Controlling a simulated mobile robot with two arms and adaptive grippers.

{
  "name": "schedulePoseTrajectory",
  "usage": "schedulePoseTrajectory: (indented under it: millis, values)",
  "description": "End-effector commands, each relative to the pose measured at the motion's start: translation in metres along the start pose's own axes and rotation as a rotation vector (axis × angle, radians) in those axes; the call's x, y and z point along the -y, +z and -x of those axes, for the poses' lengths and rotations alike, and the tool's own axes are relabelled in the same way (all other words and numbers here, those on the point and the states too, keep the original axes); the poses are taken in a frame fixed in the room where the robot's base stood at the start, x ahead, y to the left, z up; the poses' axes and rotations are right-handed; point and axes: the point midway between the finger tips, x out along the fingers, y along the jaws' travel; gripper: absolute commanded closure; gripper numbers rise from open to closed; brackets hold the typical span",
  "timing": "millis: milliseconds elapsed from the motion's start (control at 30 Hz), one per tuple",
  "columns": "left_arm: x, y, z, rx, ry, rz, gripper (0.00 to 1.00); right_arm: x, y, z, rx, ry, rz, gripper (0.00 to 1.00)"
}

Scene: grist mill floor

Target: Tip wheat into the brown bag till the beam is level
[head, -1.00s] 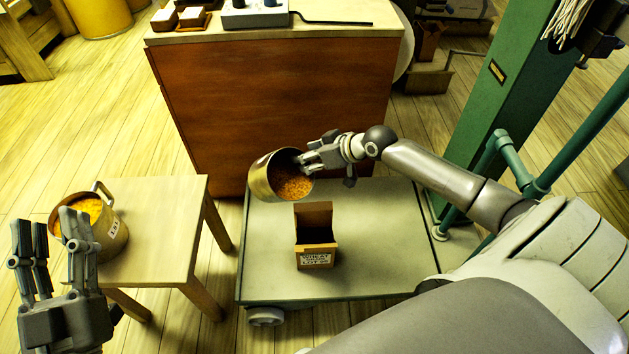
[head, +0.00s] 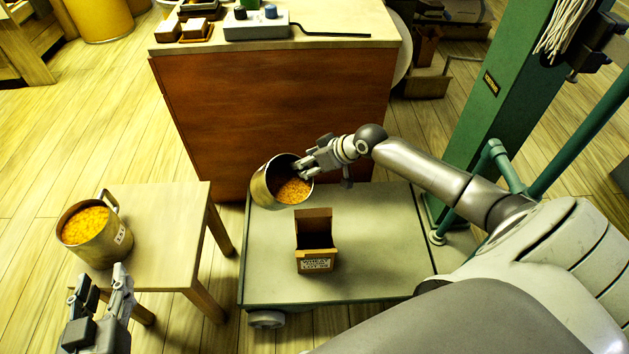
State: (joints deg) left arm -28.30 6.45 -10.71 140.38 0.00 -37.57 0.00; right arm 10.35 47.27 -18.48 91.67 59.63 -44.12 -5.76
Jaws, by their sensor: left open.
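A brown box-like bag (head: 317,262) with a label reading wheat stands open on the platform scale's deck (head: 385,245). Its inside is dark and I cannot see any grain in it. My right gripper (head: 303,168) is shut on the rim of a metal pail (head: 265,187), which is tilted above and left of the bag, with orange-brown grain (head: 293,190) in it. No grain is seen falling. My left gripper (head: 102,285) is open and empty in front of the small table. The scale's beam is not clearly in view.
A second pail (head: 105,245) full of yellow-orange grain stands on the small wooden table (head: 170,220) at left. A brown cabinet (head: 275,110) stands behind the scale, with a grey device (head: 255,28) on top. The green scale column (head: 505,95) rises at right.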

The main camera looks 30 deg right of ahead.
Motion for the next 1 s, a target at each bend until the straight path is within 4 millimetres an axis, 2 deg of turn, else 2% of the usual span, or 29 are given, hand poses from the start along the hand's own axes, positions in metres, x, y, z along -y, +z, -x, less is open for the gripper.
schedulePoseTrajectory:
  millis: [33, 467, 1000]
  values:
    - [0.001, 0.005, 0.002, 0.035, -0.002, 0.0, 0.59, 0.0, -0.008, 0.001, -0.001, 0.0, -0.003, 0.95]
    - [0.009, 0.06, 0.023, 0.332, -0.02, 0.001, 0.59, -0.002, -0.01, -0.013, 0.104, 0.003, -0.018, 0.95]
    - [0.016, 0.117, 0.071, 0.683, -0.04, 0.008, 0.59, -0.003, -0.017, -0.02, 0.211, 0.007, -0.031, 0.95]
